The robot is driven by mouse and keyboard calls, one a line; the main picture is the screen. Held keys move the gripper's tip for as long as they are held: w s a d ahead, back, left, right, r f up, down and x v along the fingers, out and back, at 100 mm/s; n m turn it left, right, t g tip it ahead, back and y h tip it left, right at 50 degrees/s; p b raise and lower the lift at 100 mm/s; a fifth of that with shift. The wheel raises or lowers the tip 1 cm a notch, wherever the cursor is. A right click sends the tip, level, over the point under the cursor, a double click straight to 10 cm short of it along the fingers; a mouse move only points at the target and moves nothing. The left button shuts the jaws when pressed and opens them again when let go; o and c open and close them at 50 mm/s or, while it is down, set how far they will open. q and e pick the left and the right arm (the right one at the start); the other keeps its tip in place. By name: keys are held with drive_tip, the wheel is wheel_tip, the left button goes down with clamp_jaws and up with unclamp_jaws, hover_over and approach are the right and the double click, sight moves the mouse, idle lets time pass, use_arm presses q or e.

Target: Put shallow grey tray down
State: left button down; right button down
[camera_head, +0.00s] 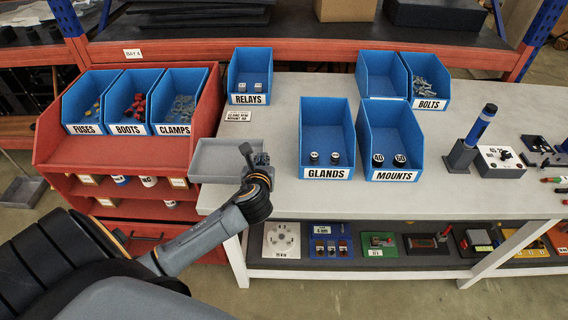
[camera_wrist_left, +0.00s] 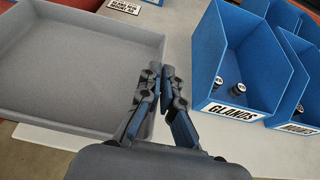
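The shallow grey tray (camera_head: 215,165) is at the left end of the grey table, its left side beside the red shelf unit. It looks level and empty; I cannot tell whether it touches the table top. In the left wrist view the tray (camera_wrist_left: 70,65) fills the upper left. My left gripper (camera_head: 256,158) is at the tray's right side. In the wrist view its fingers (camera_wrist_left: 161,75) are close together, one on each side of the tray's right wall, and look shut on it. My right gripper is not in view.
Blue bins for relays (camera_head: 250,75), glands (camera_head: 327,130), mounts (camera_head: 390,135) and bolts (camera_head: 427,80) stand on the table (camera_head: 460,190). A small label plate (camera_head: 238,116) lies behind the tray. The red shelf unit (camera_head: 120,152) holds more blue bins. Bare table lies between tray and glands bin.

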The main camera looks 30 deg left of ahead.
use_arm(q)
hover_over(279, 176)
wheel_tip(279, 176, down, 6)
drive_tip(key=shift+f, duration=0.25)
drive_tip(key=shift+w+f+b, duration=0.15)
drive_tip(key=shift+f+b, duration=0.15)
drive_tip(key=shift+f, duration=1.5)
drive_tip(key=shift+f, duration=0.1)
drive_tip(key=c, duration=1.5)
unclamp_jaws()
